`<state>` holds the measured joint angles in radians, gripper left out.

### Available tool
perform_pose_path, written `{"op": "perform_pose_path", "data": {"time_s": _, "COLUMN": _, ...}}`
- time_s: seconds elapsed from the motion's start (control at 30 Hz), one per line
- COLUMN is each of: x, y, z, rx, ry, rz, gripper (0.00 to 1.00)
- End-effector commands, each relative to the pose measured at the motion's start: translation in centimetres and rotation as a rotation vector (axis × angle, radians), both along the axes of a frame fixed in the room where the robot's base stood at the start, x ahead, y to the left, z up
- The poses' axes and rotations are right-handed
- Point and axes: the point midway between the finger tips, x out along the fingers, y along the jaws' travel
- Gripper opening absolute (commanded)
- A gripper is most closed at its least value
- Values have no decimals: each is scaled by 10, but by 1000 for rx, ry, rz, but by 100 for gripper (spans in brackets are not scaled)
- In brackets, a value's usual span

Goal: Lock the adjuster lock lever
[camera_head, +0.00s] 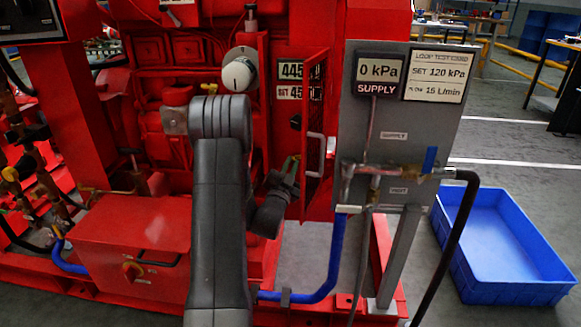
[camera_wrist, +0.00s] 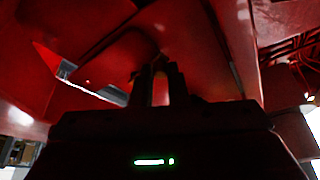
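My gripper (camera_head: 291,165) is beside the red engine housing, left of the open red mesh door, and my arm hides part of it. A small green piece shows at its tip; I cannot tell what it belongs to. In the wrist view, the two dark fingers (camera_wrist: 160,85) point at dark red panels with a narrow gap between them. Something reddish with an orange tint shows in the gap, but I cannot tell if it is held. A round white-faced knob (camera_head: 238,74) with a dark mark sits on the housing above my arm. I cannot make out the adjuster lock lever for certain.
The red mesh door (camera_head: 318,130) with a pale handle stands close right of my gripper. A grey panel (camera_head: 440,125) with pipes and a black hose is further right. A blue tray (camera_head: 468,255) lies on the floor. Displays (camera_head: 290,71) sit above the gripper.

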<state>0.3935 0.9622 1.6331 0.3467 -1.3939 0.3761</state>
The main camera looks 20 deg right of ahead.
Motion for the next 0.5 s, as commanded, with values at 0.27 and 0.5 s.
{"op": "perform_pose_path", "data": {"time_s": 0.27, "x": 2, "y": 3, "z": 12, "rx": 146, "ry": -92, "rz": 0, "gripper": 0}}
{"op": "perform_pose_path", "data": {"time_s": 0.5, "x": 2, "y": 3, "z": 16, "rx": 234, "ry": -144, "rz": -1, "gripper": 0}}
